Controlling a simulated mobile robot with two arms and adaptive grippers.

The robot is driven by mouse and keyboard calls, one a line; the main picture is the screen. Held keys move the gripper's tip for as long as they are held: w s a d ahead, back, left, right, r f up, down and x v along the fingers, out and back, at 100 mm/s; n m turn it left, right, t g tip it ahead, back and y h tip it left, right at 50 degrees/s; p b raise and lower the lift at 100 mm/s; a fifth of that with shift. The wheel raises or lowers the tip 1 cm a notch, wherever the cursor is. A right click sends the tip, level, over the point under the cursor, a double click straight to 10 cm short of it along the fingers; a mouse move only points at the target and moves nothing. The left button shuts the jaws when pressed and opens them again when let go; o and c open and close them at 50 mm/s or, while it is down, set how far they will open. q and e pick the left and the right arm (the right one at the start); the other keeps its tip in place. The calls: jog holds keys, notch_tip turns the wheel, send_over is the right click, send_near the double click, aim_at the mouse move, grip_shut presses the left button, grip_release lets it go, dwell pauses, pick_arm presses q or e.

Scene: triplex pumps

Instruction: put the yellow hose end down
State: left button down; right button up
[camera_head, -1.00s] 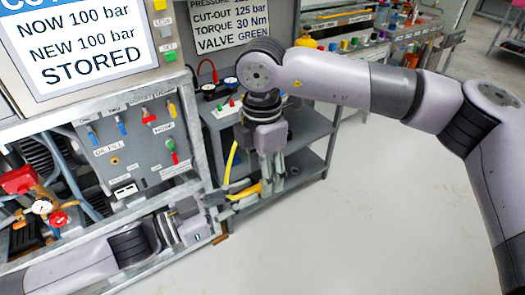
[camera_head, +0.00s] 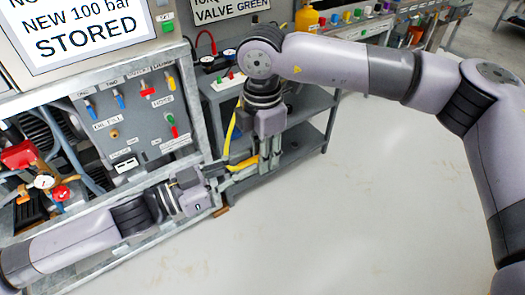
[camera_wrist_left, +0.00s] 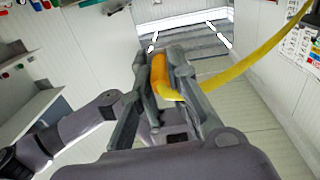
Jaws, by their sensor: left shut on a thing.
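The yellow hose (camera_head: 231,130) hangs in a curve in front of the grey cart in the head view. Its orange-yellow end (camera_wrist_left: 160,76) lies between the fingers of my left gripper (camera_wrist_left: 164,80) in the left wrist view, and the hose runs up to the right from there. In the head view my left gripper (camera_head: 218,174) reaches in low from the left, shut on the hose end beside the cart. My right gripper (camera_head: 270,153) points down just right of the yellow end. Whether its fingers are open or shut is unclear.
The grey cart (camera_head: 310,138) with shelves stands behind the grippers. The pump frame and its panel (camera_head: 140,115) with coloured valves stand at left, with red and brass fittings (camera_head: 20,155). A bench with bottles is at the back. The floor (camera_head: 350,220) at right is clear.

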pick_arm(q)
jog(key=shift+d, duration=0.1)
pick_arm(e)
jog(key=shift+a, duration=0.1)
grip_shut()
pick_arm(q)
jog(key=c, duration=1.5)
grip_release()
jog(key=shift+o, duration=0.2)
jog(key=shift+s, duration=0.1)
